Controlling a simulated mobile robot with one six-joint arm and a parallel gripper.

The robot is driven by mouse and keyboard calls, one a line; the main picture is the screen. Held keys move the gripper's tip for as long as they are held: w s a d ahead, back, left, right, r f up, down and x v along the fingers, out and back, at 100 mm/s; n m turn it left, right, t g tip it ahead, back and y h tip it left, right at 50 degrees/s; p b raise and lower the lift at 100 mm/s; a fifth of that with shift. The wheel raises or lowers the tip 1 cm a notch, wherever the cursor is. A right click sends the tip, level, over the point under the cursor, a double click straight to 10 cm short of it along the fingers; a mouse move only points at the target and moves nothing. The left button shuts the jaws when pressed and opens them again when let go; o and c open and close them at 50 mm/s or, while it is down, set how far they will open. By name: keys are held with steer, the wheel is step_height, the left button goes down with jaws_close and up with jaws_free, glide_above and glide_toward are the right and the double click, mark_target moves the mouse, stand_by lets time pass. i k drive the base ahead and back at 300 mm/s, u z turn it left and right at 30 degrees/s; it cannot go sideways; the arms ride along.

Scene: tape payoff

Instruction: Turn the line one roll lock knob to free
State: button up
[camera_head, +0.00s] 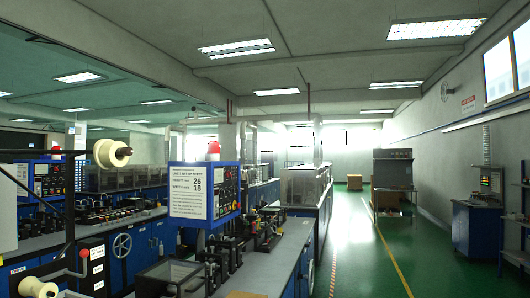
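My gripper is not in view. A second cream roll (38,288) is cut off at the bottom left.
Blue benches with machines (270,222) run away from me through the middle. A green floor aisle with a yellow line (393,258) lies open at the right. A grey workstation (392,180) and a blue cabinet (476,230) stand along it.

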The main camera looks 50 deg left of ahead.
mark_target(126, 151)
steer(key=u, duration=0.7)
steer(key=k, duration=0.1)
steer(key=u, duration=2.25)
steer(key=i, duration=1)
steer(key=u, duration=0.05)
